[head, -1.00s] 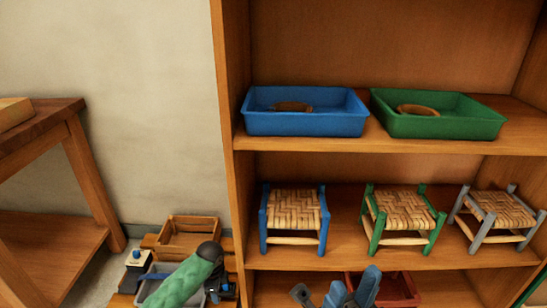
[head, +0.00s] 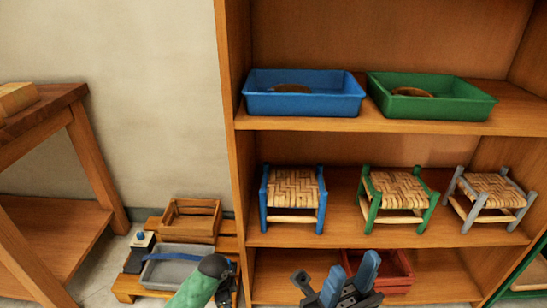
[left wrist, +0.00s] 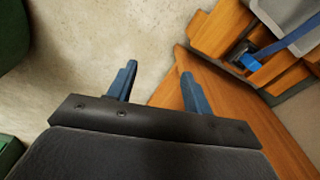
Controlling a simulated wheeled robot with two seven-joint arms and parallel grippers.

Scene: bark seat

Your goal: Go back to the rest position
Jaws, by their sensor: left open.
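In the left wrist view my left gripper (left wrist: 156,84) has its two blue fingers apart with nothing between them, above the pale floor beside a wooden edge. In the head view my green left arm (head: 198,284) comes up from the bottom, in front of the grey tray; its fingers cannot be made out clearly there. My right gripper (head: 350,278) is at the bottom centre, in front of the lowest shelf and the red tray (head: 394,270). Its blue fingers stand apart, and I see nothing between them.
The shelf unit (head: 229,150) holds a blue tray (head: 305,104), a green tray (head: 430,106), and blue (head: 292,194), green (head: 397,194) and grey (head: 488,197) woven stools. A wooden crate (head: 190,220) and grey tray (head: 165,270) sit lower left. A wooden table (head: 50,118) stands left.

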